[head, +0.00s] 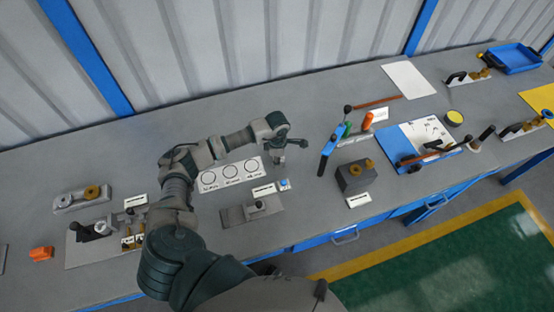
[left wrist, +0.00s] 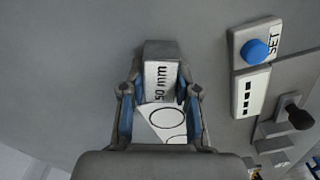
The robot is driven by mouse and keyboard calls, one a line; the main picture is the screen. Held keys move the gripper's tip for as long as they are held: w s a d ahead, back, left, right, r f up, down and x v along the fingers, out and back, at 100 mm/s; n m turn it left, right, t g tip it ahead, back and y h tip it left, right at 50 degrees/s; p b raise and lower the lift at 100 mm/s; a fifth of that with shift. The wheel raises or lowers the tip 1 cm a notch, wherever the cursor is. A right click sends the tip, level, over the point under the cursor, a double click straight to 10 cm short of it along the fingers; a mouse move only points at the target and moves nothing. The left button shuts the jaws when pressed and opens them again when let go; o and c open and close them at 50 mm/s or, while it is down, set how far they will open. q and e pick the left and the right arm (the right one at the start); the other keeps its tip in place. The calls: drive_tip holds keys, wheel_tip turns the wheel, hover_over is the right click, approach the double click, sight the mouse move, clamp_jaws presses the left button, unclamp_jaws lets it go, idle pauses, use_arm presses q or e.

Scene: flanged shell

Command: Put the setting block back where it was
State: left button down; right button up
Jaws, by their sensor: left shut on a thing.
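The setting block (left wrist: 161,50) is a grey block with a white "50 mm" label in the left wrist view. My left gripper (left wrist: 160,100) is shut on it, with a blue-lined finger on each side. In the head view my left gripper (head: 281,149) is over the bench, just right of a white sheet with three circles (head: 214,183). The block is small and mostly hidden by the gripper there, and I cannot tell if it touches the bench. Part of the circle sheet (left wrist: 155,128) shows between the fingers. My right gripper is not in view.
A blue SET button (head: 284,184) and a grey fixture with a black knob (head: 238,215) stand in front of the gripper. A dark block with brass knobs (head: 354,180) and a blue-handled tool (head: 327,160) stand to the right. Bench behind the circle sheet is clear.

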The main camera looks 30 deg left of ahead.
use_arm(q)
drive_tip(key=shift+d+f, duration=0.15)
drive_tip(key=shift+f, duration=0.1)
drive_tip(key=c, duration=1.1)
unclamp_jaws()
drive_tip(key=shift+o, duration=1.3)
drive_tip(key=shift+a+f, duration=0.1)
drive_tip(key=shift+a, duration=0.15)
drive_tip(key=shift+r, duration=0.25)
wheel_tip(320, 180, up, 12)
drive_tip(key=b, duration=0.1)
